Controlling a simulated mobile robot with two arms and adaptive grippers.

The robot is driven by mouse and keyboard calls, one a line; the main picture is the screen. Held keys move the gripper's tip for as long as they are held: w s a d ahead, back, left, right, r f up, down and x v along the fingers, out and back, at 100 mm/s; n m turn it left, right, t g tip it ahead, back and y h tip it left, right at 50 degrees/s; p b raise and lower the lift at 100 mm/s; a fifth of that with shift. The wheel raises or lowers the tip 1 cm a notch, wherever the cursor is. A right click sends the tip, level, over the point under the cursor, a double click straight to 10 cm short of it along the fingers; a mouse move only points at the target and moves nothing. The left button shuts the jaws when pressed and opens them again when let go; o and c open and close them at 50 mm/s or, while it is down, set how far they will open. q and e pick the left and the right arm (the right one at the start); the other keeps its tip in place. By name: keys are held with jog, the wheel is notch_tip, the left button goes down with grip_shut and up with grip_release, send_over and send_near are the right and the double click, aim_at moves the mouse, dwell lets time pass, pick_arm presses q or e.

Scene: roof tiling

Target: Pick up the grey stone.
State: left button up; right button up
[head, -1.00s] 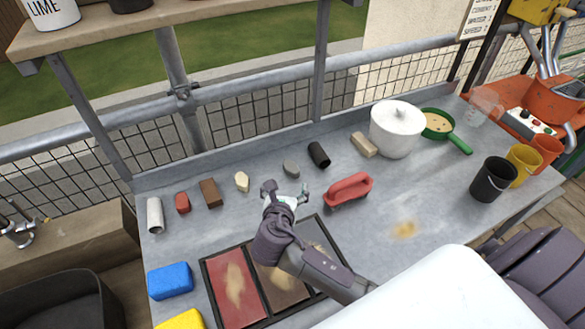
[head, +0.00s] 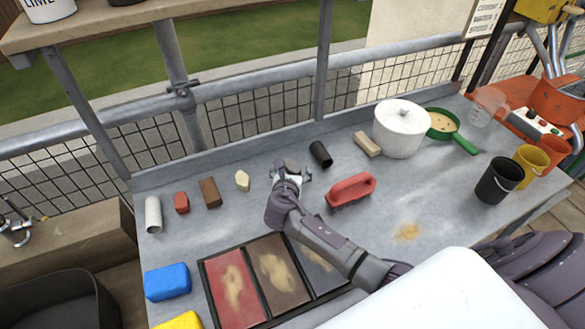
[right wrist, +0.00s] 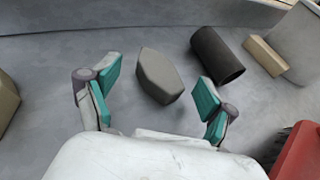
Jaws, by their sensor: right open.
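The grey stone (head: 291,165) lies on the metal table near its back edge, partly hidden by my gripper in the head view. In the right wrist view the grey stone (right wrist: 158,75) is a smooth angular lump lying ahead of and between the two teal finger pads. My right gripper (head: 291,175) is open, and it also shows in the right wrist view (right wrist: 153,97). Its fingers stand on either side of the stone's near part, with visible gaps and no clear contact. My left gripper does not show.
A black cylinder (head: 320,154) lies just right of the stone, and a red-handled brush (head: 351,188) is nearer right. A cream stone (head: 242,181) and brown block (head: 210,192) lie left. A tray with three compartments (head: 242,289) is in front.

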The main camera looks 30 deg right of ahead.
jog(key=x, duration=0.2)
jog(key=shift+w+f, duration=0.2)
jog(key=shift+w, duration=0.05)
jog(key=shift+s, duration=0.1)
jog(key=c, duration=1.6)
